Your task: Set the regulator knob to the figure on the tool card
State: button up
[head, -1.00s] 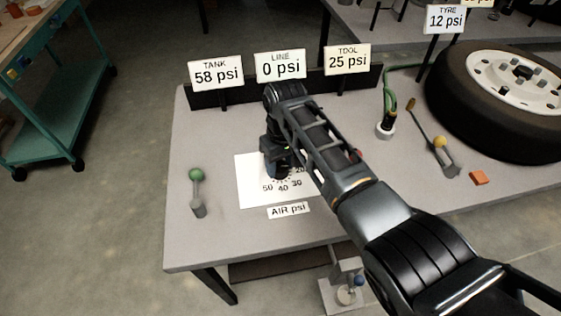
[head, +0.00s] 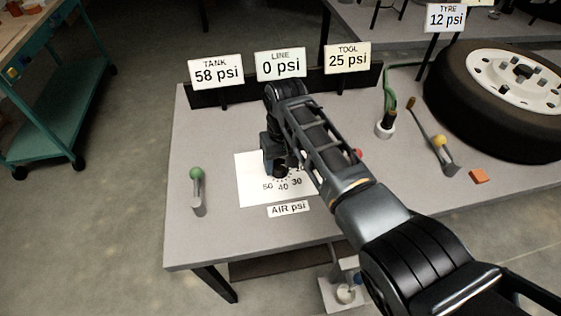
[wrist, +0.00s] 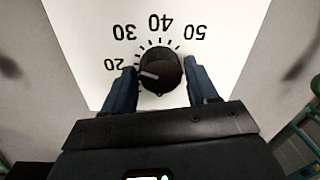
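The black regulator knob (wrist: 160,71) sits on a white dial sheet (wrist: 88,28), upside down in the wrist view. Its white pointer line points left, near the 20 mark. My gripper (wrist: 161,75) straddles the knob, one finger on each side; narrow gaps seem to show, and firm contact is not visible. In the head view my gripper (head: 275,158) reaches down over the dial sheet (head: 250,185) and partly hides the knob and low figures. The tool card (head: 348,58) reads 25 psi. The line card (head: 280,65) reads 0 psi and the tank card (head: 216,72) 58 psi.
A green-knobbed lever (head: 197,185) stands left of the dial on the grey bench (head: 225,240). Right are a green hose with a black fitting (head: 387,122), a yellow-knobbed lever (head: 439,142), an orange block (head: 479,176) and a tyre (head: 460,115). The tyre card (head: 446,17) reads 12 psi.

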aim_at(282, 165)
jog(key=shift+o, duration=1.4)
jog(key=r, duration=0.7)
jog(key=shift+w+d+r+b, duration=0.1)
jog(key=shift+d+r+b, duration=0.1)
jog(key=shift+r+b, duration=0.2)
jog(key=shift+f, duration=0.1)
